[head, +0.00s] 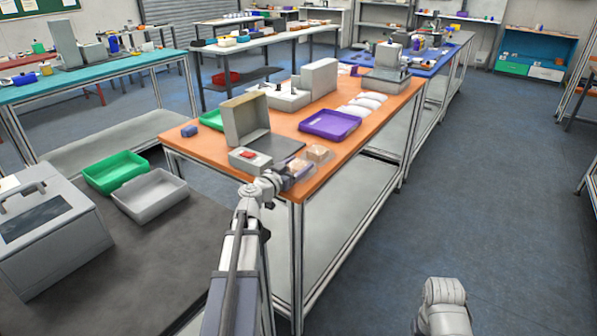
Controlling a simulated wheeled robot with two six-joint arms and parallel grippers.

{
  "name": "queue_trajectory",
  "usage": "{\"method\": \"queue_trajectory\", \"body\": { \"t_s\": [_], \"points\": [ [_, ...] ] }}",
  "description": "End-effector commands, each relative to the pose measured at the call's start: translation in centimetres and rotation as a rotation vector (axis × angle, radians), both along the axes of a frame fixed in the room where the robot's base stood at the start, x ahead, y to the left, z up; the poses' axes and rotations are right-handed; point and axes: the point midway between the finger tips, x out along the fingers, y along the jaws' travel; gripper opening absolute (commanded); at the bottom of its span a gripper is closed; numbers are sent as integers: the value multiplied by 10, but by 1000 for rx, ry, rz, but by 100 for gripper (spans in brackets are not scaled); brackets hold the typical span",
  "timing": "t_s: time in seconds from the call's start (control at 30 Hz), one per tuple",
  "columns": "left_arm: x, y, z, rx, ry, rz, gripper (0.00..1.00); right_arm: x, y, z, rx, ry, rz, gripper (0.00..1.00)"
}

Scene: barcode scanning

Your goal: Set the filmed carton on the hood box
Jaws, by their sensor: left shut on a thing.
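My left gripper (284,179) is at the near edge of the orange table, shut on a small filmed carton (298,168), brown under clear wrap. The fingers hide part of it, and I cannot tell whether it touches the table. A second small brown wrapped carton (319,153) is just behind and to the right. A beige-grey upright box with an open-looking front (245,120), which looks like the hood box, stands further back and left on the same table. My right arm shows only as a link at the bottom right; its gripper is out of view.
A low grey unit with a red top (248,158) and a dark plate (277,147) lie between gripper and box. A purple tray (330,124) is to the right, white pouches (366,103) behind it. Green (116,172) and grey (150,196) trays are left.

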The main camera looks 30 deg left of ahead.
Motion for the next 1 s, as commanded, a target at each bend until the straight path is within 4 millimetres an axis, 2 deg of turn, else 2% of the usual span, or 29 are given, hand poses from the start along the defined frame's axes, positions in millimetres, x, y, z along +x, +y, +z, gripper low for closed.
{"method": "queue_trajectory", "body": {
  "t_s": [0.37, 0.4, 0.6, 1.0],
  "points": [
    [0, 0, -4, 0, 0, 0, 11, 0, 0, -4, 0, 0, 0, 50],
    [0, 0, -3, 0, 0, 0, 75, 0, 0, -3, 0, 0, 0, 50],
    [0, 0, -2, 0, 0, 0, 98, 0, 0, -2, 0, 0, 0, 50],
    [-2, 0, -2, 0, 0, 0, 100, 0, 0, -2, 0, 0, 0, 50]
  ]
}}
